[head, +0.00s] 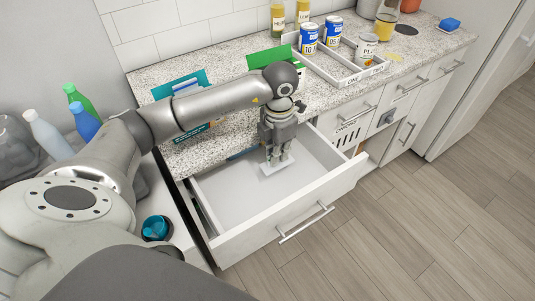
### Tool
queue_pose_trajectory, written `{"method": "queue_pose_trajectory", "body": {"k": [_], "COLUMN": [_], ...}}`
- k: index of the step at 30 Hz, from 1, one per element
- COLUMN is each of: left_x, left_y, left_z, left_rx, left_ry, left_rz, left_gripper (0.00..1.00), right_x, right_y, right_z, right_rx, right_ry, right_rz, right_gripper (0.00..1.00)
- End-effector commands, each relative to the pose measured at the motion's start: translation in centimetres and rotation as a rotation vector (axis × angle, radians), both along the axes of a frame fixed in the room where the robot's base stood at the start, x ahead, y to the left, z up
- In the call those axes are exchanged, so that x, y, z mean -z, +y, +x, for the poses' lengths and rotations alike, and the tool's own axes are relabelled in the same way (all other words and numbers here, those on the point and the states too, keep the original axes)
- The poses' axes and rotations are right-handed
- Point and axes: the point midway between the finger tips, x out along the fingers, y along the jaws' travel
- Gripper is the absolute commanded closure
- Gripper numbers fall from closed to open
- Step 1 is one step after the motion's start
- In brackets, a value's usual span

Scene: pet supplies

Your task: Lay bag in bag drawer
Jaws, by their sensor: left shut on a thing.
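The bag drawer (225,196) is pulled open below the counter, and its pale floor is mostly bare. My left gripper (276,162) points down inside the drawer, toward its back right part. It is shut on a small, pale, flat thing, apparently the bag (267,170), at or just above the drawer floor; I cannot tell whether it touches. The fingers hide part of it. My right gripper is not in view.
A white divided tray (343,76) with several cans stands on the counter. Bottles (80,100) stand at left. The drawer's front and left floor are clear.

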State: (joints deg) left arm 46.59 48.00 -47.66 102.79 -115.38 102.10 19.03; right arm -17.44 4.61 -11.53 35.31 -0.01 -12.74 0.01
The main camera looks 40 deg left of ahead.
Motion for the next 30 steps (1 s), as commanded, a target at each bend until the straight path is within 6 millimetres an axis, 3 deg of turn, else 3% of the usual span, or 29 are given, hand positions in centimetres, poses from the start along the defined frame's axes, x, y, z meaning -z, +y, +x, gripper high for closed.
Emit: {"method": "queue_pose_trajectory", "body": {"k": [3,17,28,30], "left_x": [2.1,7.1,7.8,7.7], "left_y": [0.0,0.0,0.0,0.0], "left_z": [-0.1,-0.1,0.0,0.0], "left_rx": [-0.001,0.000,0.001,0.001], "left_ry": [0.005,0.002,0.000,0.000], "left_rz": [0.000,0.000,0.000,0.000], "left_gripper": [1.00,1.00,1.00,0.86], "right_x": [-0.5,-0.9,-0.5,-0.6], "right_y": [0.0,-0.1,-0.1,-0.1], "right_z": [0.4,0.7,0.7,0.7], "right_rx": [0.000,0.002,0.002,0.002], "right_ry": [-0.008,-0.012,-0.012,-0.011], "right_rz": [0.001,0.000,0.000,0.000], "right_gripper": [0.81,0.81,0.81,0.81]}}
